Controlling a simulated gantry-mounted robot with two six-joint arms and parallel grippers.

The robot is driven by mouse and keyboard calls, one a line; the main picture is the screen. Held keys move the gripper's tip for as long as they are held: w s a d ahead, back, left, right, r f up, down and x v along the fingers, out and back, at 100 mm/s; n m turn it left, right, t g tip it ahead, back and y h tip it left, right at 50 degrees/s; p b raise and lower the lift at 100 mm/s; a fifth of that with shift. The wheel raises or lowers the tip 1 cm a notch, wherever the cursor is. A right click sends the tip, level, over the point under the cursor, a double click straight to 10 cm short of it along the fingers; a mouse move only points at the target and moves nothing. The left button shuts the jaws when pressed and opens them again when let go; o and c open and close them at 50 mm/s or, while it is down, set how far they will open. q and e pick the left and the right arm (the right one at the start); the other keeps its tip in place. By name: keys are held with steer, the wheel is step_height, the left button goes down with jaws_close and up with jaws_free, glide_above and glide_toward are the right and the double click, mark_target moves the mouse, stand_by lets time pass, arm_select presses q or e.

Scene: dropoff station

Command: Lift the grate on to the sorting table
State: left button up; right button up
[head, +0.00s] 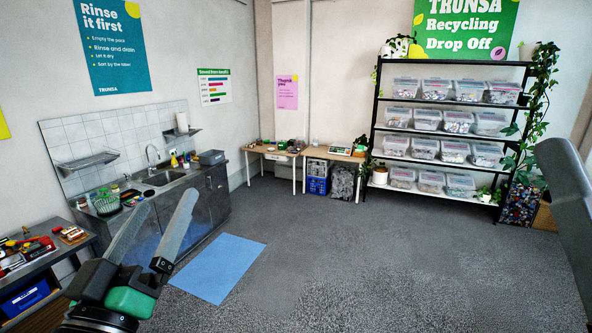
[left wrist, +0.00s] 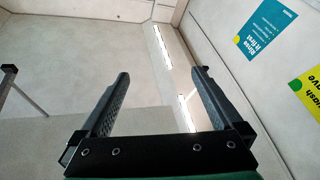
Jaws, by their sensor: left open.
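I cannot make out a grate for certain. Which table is the sorting table is unclear; two wooden-topped tables (head: 272,151) stand at the back wall. My left gripper (head: 168,202) is raised at the lower left, open and empty, far from the blue crates. In the left wrist view its fingers (left wrist: 163,72) are apart with only wall and ceiling beyond. A grey part of my right arm shows at the right edge; its jaws cannot be judged.
A sink counter (head: 218,190) runs along the left wall, with a blue mat (head: 219,268) before it. A cluttered workbench (head: 52,236) is at the lower left. A black shelf (head: 446,131) of clear bins stands at the back right. The middle floor is clear.

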arm_select(q)
steer(key=s+r+m+t+h, duration=0.1)
steer(key=s+r+m+t, duration=0.3)
steer(key=s+r, duration=0.7)
steer(key=s+t, duration=0.1)
steer(key=s, duration=0.2)
steer(key=shift+s+r+m, duration=0.25)
steer(key=shift+s+m, duration=0.05)
steer(key=shift+s, duration=0.05)
steer(key=shift+d, duration=0.1)
steer(key=c, duration=0.4)
steer(key=shift+w, duration=0.1)
